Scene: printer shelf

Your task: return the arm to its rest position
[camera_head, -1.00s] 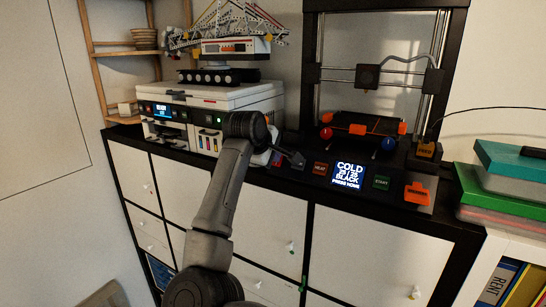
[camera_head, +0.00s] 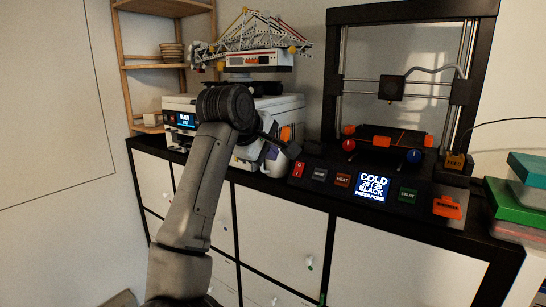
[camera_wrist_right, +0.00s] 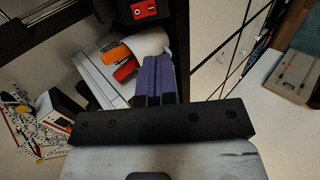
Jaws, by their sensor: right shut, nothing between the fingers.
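My right arm rises from the bottom of the head view, in front of the white printer (camera_head: 290,103). Its dark wrist hides much of the printer's front. The right gripper (camera_wrist_right: 159,62) has purple fingers, which are together and empty in the right wrist view. In the head view the gripper is small and partly hidden, near the printer's right side and left of the 3D printer's red switch (camera_head: 298,170). My left gripper is not in view.
The 3D printer (camera_head: 390,140), with a lit screen (camera_head: 373,188), stands on the cabinet's right part. Green boxes (camera_head: 515,205) are at the far right. Orange and red pieces (camera_wrist_right: 120,62) lie near the fingers in the wrist view. Wall space at left is clear.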

